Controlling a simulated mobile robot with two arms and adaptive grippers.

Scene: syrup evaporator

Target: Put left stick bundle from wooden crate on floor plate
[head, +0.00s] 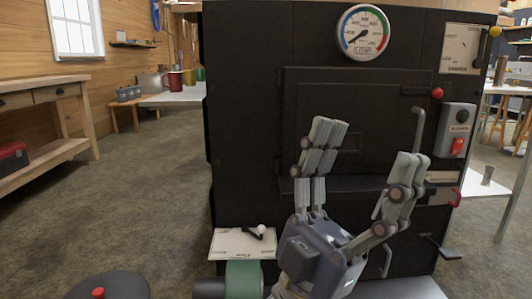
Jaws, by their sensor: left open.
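My left gripper (368,148) is raised in front of the black evaporator (245,120). Its grey fingers are spread wide and nothing is between them. No stick bundle and no wooden crate show in the head view. A pale flat surface (405,289) shows low at the evaporator's foot, partly hidden by my arm; I cannot tell if it is the floor plate. My right gripper is not in view.
The evaporator front has a door, a round gauge (364,32), a red-switch box (458,130) and a handle (418,128). A white lettered panel (228,245) juts out low at left. A wooden bench (50,90) stands far left. The left floor is largely clear.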

